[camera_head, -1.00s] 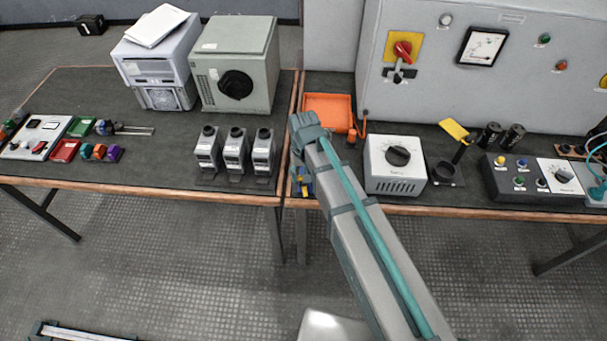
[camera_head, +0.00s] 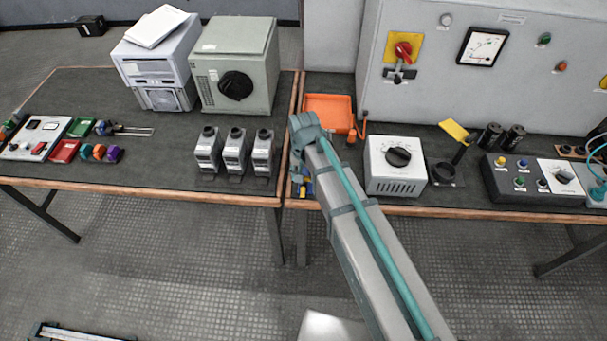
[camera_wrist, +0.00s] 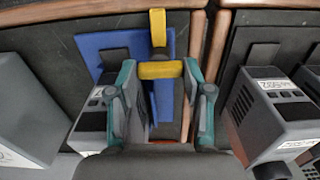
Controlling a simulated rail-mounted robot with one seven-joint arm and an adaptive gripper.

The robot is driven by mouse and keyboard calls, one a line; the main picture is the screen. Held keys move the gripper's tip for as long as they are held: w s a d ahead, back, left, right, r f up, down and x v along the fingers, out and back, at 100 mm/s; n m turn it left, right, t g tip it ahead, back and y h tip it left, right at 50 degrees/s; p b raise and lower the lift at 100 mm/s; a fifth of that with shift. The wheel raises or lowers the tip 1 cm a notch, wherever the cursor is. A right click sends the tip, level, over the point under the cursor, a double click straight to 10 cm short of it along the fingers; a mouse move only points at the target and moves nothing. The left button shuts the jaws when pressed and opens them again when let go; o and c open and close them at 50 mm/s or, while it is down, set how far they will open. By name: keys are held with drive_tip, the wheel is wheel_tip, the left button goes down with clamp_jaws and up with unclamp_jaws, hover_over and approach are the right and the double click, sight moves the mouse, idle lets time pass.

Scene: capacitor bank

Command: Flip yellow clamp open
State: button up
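The yellow clamp (camera_wrist: 160,70) shows in the wrist view as a yellow crossbar with a yellow upright piece beyond it, over a blue plate (camera_wrist: 101,44). My gripper (camera_wrist: 160,68) has its two teal fingers apart, one on each side of the crossbar. The bar lies between the fingertips, with small gaps that make contact hard to tell. In the head view, a bit of the blue and yellow clamp (camera_head: 306,188) shows at the front left of the right table.
Three grey switch units (camera_head: 235,152) stand just left of the clamp. A white dial box (camera_head: 396,166) stands to its right, and an orange tray (camera_head: 328,112) lies behind it. A separate yellow plate (camera_head: 454,130) stands farther right.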

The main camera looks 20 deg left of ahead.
drive_tip(key=o, duration=0.4)
drive_tip(key=shift+r, duration=0.1)
wheel_tip(320, 180, up, 12)
drive_tip(key=shift+f, duration=0.1)
idle(0.5)
drive_tip(key=d+f, duration=0.2)
drive_tip(key=f, duration=0.1)
drive_tip(key=s+d+f+g, duration=0.1)
drive_tip(key=d+f, duration=0.1)
drive_tip(key=f, duration=0.1)
drive_tip(key=s+d+f+g+p, duration=0.1)
drive_tip(key=d+f, duration=0.2)
drive_tip(key=shift+s+f, duration=0.1)
drive_tip(key=shift+f, duration=0.3)
drive_tip(key=s+d+f+m+g, duration=0.1)
drive_tip(key=s+d+f+g, duration=0.1)
drive_tip(key=s+d+f, duration=0.8)
drive_tip(key=s+d+f+m+g, duration=0.1)
drive_tip(key=s+d+f+g, duration=0.1)
drive_tip(key=s+d+f, duration=0.85)
drive_tip(key=shift+g, duration=0.4)
drive_tip(key=s+d+f, duration=0.2)
drive_tip(key=s+f, duration=0.1)
drive_tip(key=s+d+f, duration=0.2)
drive_tip(key=s, duration=0.2)
drive_tip(key=s+d+f+b, duration=0.1)
drive_tip(key=s+d+f, duration=0.2)
drive_tip(key=s, duration=0.1)
drive_tip(key=shift+s+f, duration=0.25)
drive_tip(key=shift+f, duration=0.05)
